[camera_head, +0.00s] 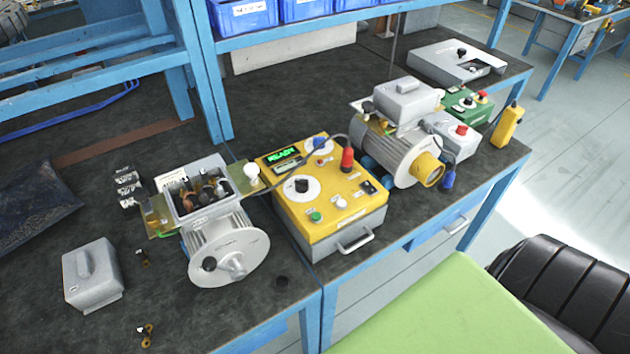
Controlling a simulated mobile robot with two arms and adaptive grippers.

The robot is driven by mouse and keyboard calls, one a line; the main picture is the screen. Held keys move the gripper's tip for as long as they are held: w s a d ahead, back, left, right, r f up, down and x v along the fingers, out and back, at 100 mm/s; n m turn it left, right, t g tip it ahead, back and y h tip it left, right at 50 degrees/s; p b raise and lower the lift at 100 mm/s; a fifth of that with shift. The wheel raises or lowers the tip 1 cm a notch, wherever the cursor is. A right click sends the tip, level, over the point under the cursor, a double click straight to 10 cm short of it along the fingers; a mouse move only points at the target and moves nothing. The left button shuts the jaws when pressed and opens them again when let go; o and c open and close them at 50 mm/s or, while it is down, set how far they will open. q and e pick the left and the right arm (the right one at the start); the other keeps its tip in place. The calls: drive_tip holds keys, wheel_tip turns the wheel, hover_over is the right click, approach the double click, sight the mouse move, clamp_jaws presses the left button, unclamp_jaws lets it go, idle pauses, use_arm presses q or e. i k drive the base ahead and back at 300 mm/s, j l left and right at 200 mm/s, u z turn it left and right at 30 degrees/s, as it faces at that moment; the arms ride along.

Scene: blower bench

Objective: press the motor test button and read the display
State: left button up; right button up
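A yellow test box (335,222) stands near the front edge of the bench. Its green display (284,154) is lit and seems to read "READY". A green button (315,216) and a white button (341,204) sit on its front top; I cannot read which is the motor test button. A black knob (301,185) is on a white dial behind them. An opened motor (226,245) with exposed wiring stands left of the box. A second motor (398,150) with a yellow end stands to the right. Neither of my grippers is in view.
A red plug (347,159) with a dark cable stands at the box's back right. A grey cover (92,275) and small brass parts (146,334) lie at left. Control boxes with red buttons (461,131) stand at right. A green surface (450,312) and black seat (570,290) are in front.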

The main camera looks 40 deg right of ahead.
sight(316, 215)
drive_tip(key=k+j+z, duration=0.1)
drive_tip(key=z, duration=0.95)
